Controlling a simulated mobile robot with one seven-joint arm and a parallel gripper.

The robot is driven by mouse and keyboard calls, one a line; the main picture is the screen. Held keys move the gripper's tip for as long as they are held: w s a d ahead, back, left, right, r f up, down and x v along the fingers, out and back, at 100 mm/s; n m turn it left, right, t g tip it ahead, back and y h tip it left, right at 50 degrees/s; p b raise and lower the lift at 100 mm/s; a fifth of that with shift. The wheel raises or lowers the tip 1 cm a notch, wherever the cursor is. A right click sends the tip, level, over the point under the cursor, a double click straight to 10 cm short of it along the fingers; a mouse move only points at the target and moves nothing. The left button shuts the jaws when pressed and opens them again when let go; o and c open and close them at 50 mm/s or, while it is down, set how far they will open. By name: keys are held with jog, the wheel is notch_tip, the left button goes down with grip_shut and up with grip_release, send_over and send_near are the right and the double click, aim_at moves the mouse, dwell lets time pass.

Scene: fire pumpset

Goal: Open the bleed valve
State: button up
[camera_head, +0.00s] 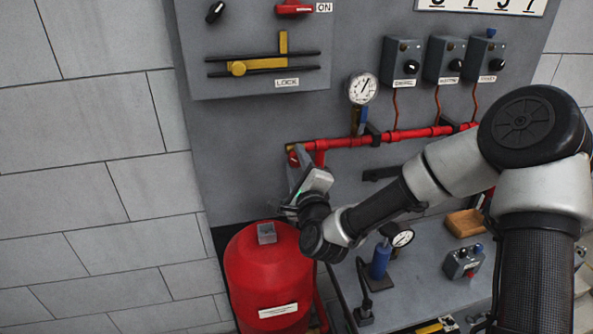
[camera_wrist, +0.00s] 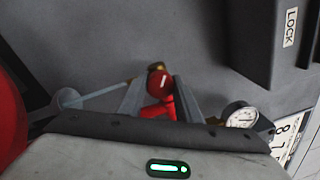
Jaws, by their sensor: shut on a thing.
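A red round valve part (camera_wrist: 160,83), which I take to be the bleed valve, sits at the left end of the red pipe (camera_head: 400,136) on the grey panel. It also shows in the head view (camera_head: 292,156), partly hidden by my gripper. My gripper (camera_wrist: 160,88) has one finger on each side of this red part and is shut on it. In the head view my gripper (camera_head: 299,168) reaches up to the pipe end from below right. The exact finger contact is too small to tell.
A red tank (camera_head: 262,275) stands just below my gripper. A pressure gauge (camera_head: 362,88) sits above the pipe, with several switch boxes (camera_head: 403,62) to its right. A LOCK panel (camera_head: 262,88) is above left. A workbench (camera_head: 425,285) with tools lies below my arm.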

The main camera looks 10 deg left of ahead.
jog(key=n+b, duration=0.4)
jog(key=n, duration=0.1)
jog(key=shift+y, duration=0.4)
jog(key=n+b, duration=0.4)
jog(key=n, duration=0.1)
jog(key=shift+b, duration=0.3)
jog(key=n+b, duration=0.5)
jog(key=shift+r+n+g+y, duration=0.15)
jog(key=shift+n+g+y, duration=0.15)
jog(key=shift+y, duration=0.1)
jog(key=shift+r+n+b, duration=0.15)
jog(key=shift+n+b, duration=1.55)
jog(key=shift+n, duration=0.2)
jog(key=o, duration=1)
jog(key=shift+a, duration=0.1)
jog(key=shift+f+g, duration=0.25)
jog(key=shift+g, duration=0.05)
